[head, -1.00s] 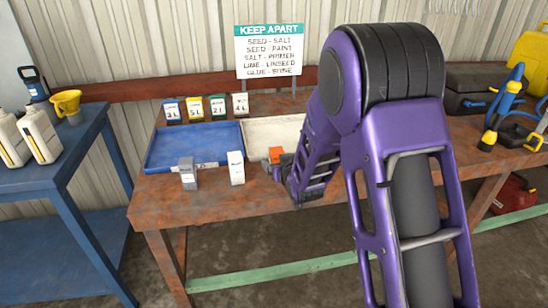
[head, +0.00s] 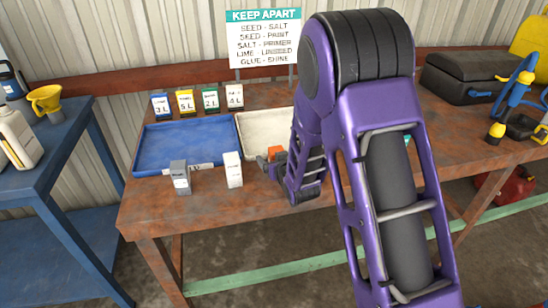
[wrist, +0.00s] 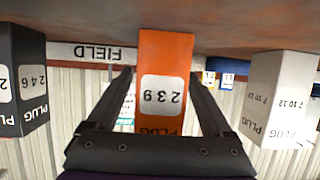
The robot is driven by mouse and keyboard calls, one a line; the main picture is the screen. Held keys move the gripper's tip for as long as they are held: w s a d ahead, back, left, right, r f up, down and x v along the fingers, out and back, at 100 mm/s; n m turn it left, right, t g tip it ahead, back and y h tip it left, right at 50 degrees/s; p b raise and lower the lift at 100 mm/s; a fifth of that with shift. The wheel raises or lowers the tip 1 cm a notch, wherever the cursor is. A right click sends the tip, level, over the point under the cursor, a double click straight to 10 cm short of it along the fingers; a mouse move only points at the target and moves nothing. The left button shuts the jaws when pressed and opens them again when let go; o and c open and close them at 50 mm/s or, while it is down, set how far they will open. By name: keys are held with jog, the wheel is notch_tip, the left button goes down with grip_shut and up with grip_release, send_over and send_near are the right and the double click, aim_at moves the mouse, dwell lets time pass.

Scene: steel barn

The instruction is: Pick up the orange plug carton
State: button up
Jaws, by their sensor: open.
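The orange plug carton (head: 275,152) stands on the rusty workbench, mostly hidden behind my arm in the head view. In the wrist view, which is upside down, the orange carton (wrist: 164,75) shows its label "2 3 9" between my fingers. My gripper (wrist: 161,78) is open, one finger on each side of the carton, with no clear contact visible. In the head view my gripper (head: 273,168) is small and partly hidden by the arm.
A white carton (wrist: 278,95), also in the head view (head: 233,170), and a dark carton (wrist: 22,80) flank the orange one. A grey carton (head: 180,178) stands farther left. Behind are a blue tray (head: 185,140), a cream tray (head: 262,122) and several labelled cards.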

jog(key=shift+w, duration=0.1)
jog(key=shift+c, duration=0.3)
grip_shut()
